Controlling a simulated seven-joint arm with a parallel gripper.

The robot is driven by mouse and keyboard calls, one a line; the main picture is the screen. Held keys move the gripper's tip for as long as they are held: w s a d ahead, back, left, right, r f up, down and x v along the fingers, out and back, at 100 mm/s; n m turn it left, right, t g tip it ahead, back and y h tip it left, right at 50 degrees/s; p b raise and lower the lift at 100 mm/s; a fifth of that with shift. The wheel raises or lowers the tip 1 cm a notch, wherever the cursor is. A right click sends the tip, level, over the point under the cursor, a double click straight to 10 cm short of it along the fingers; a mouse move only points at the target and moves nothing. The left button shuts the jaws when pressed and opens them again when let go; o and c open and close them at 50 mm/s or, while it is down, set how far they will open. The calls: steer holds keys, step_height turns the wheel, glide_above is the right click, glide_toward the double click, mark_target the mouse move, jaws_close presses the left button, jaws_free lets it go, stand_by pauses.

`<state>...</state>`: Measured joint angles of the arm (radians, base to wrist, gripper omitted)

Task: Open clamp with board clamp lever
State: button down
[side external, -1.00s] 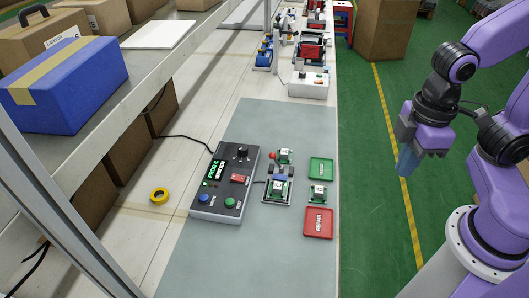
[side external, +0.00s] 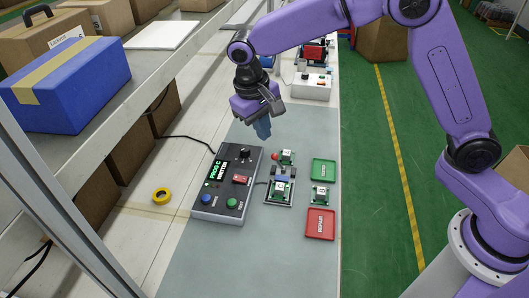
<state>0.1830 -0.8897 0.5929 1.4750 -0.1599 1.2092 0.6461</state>
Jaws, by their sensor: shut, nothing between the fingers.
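The board clamp (side external: 284,199) is a small grey fixture on the grey mat, right of the control box. A green board (side external: 279,188) sits on it. A lever with a red knob (side external: 275,157) stands at its back left, beside another green board (side external: 287,156). My gripper (side external: 264,132) is shut and empty. It points down above the mat, behind the lever and apart from it in the picture. How far the lever is turned is too small to tell.
A dark control box (side external: 228,184) with buttons and a lit display stands left of the clamp. A green tray (side external: 323,169), a third board (side external: 320,194) and a red tray (side external: 320,224) lie to its right. Yellow tape (side external: 161,195) lies on the left.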

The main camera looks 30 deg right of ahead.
steer(key=w+f+m+h, duration=0.1)
steer(key=w+f+m, duration=0.5)
steer(key=w, duration=0.5)
steer(key=shift+w+d+f+g, duration=0.15)
steer(key=shift+w+f+g, duration=0.25)
steer(key=shift+f, duration=0.95)
glide_toward(279, 162)
steer(key=a+f, duration=0.1)
steer(key=w+a+f, duration=0.1)
steer(key=a+f, duration=0.1)
steer(key=w+a+f, duration=0.1)
steer(key=a, duration=0.1)
steer(key=shift+w+f, duration=0.2)
steer(key=shift+f, duration=0.2)
steer(key=shift+s+d, duration=0.25)
steer(key=shift+d, duration=0.65)
steer(key=shift+s+d, duration=0.25)
steer(key=shift+d, duration=0.7)
